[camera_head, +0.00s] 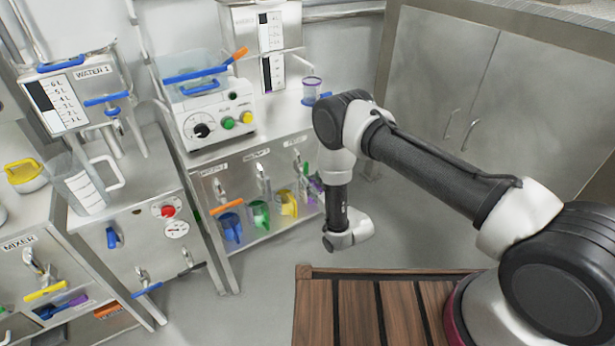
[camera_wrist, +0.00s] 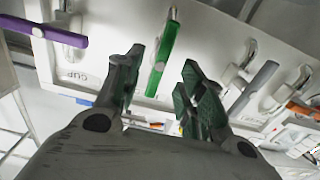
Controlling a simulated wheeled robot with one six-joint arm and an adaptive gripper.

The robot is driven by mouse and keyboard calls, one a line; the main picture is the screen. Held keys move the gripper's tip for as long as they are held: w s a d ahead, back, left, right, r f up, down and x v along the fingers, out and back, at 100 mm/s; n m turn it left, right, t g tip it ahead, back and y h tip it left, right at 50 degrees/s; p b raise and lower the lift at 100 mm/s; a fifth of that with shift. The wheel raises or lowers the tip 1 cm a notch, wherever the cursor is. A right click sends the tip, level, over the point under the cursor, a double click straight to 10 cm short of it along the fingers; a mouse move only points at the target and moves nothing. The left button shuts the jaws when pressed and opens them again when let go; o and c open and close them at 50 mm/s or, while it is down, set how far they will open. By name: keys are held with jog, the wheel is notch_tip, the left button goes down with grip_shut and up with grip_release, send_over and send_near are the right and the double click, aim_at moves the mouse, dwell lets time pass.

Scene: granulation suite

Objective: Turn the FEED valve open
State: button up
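No label reading FEED is legible in either view, so I cannot tell which valve it is. In the wrist view a valve with a long green lever (camera_wrist: 162,55) stands out from a white panel. My gripper (camera_wrist: 163,75) is open, one finger on each side of the lower part of this lever. The fingers look apart from it, with nothing held; the depth gap is hard to judge. In the head view my wrist hangs in front of the middle cabinet's right end, and the fingers are hidden.
In the wrist view a purple lever (camera_wrist: 45,32) lies left, near a label reading CUP, and a grey lever (camera_wrist: 252,88) right. In the head view a control box (camera_head: 215,115) and a cup (camera_head: 311,90) stand on the counter; a slatted wooden surface (camera_head: 315,310) lies below my arm.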

jog(key=v, duration=0.7)
jog(key=shift+w, duration=0.1)
jog(key=s+d+f+g+h, duration=0.3)
jog(key=s+f+g, duration=0.15)
jog(key=f, duration=0.25)
jog(key=s+d+f+g+h, duration=0.3)
jog(key=s+f+g, duration=0.15)
jog(key=f, duration=0.35)
jog(key=s+d+r+m+g+h, duration=0.1)
jog(key=s+d+r+g+h, duration=0.3)
jog(key=r, duration=0.8)
jog(key=s+d+r+m+g+y, duration=0.15)
jog(key=d+r, duration=0.45)
jog(key=r, duration=0.6)
jog(key=s+d+r+m+g+h, duration=0.1)
jog(key=s+d+r+g+h, duration=0.3)
jog(key=r, duration=0.8)
jog(key=s+d+r+m+t, duration=0.1)
jog(key=s+d+r, duration=0.3)
jog(key=r, duration=0.4)
jog(key=s+d+r+m+t+y, duration=0.1)
jog(key=s+d+r+t, duration=0.3)
jog(key=r, duration=0.5)
jog(key=s+d+r+m+t+y, duration=0.1)
jog(key=s+d+r+t, duration=0.2)
jog(key=r, duration=0.6)
jog(key=shift+s+d, duration=0.75)
jog(key=shift+d, duration=0.4)
